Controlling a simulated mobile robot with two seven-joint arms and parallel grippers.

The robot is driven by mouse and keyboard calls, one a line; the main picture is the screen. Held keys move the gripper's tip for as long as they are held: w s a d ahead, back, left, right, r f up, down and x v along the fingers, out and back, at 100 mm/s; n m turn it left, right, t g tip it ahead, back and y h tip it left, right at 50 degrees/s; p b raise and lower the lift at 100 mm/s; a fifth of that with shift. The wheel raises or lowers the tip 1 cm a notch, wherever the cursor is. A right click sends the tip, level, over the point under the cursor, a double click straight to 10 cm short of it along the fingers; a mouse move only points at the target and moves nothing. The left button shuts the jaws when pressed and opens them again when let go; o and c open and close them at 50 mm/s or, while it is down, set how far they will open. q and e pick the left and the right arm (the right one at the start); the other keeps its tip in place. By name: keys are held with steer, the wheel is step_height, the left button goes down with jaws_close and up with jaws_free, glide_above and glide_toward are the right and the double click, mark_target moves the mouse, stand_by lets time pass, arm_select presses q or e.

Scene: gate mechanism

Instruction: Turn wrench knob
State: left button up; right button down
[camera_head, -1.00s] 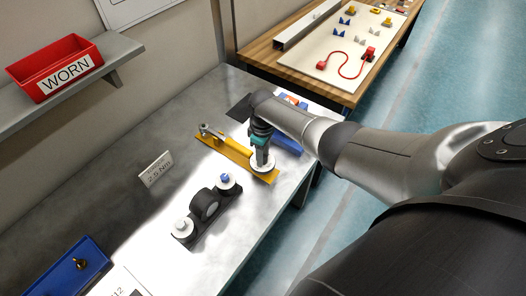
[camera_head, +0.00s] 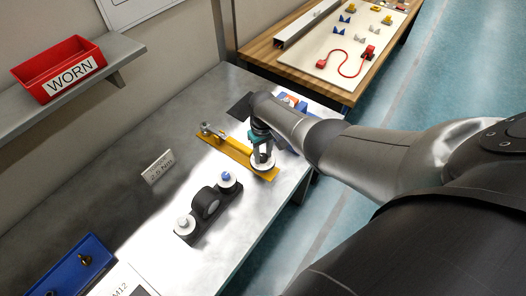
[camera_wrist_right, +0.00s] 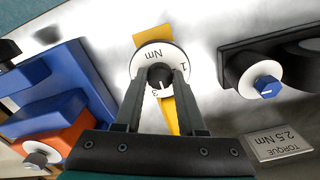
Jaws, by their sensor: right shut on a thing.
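The yellow wrench bar (camera_head: 226,147) lies on the grey bench. Its white dial (camera_head: 264,166) marked in Nm sits at the near right end, under my right gripper (camera_head: 262,153). In the right wrist view the dial (camera_wrist_right: 149,60) shows a black knob (camera_wrist_right: 159,76) with a white pointer line, at its centre. My right gripper (camera_wrist_right: 159,80) is shut on this knob, one finger on each side. In the head view the arm and gripper hide part of the dial. My left gripper is not in view.
A black fixture (camera_head: 208,206) with two white dials stands nearer on the bench. A card reading 2.5 Nm (camera_head: 157,167) stands left of the wrench. A blue and orange device (camera_wrist_right: 60,100) is close beside my right gripper. A red WORN bin (camera_head: 60,72) is on the shelf.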

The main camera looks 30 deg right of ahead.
stand_by(0.3)
steer(key=shift+c, duration=2.4)
jaws_free()
steer(key=shift+r, duration=0.1)
step_height(320, 180, up, 8)
steer(key=p, duration=0.4)
step_height(320, 180, up, 7)
glide_above(263, 156)
steer(key=shift+s+a+r, duration=0.1)
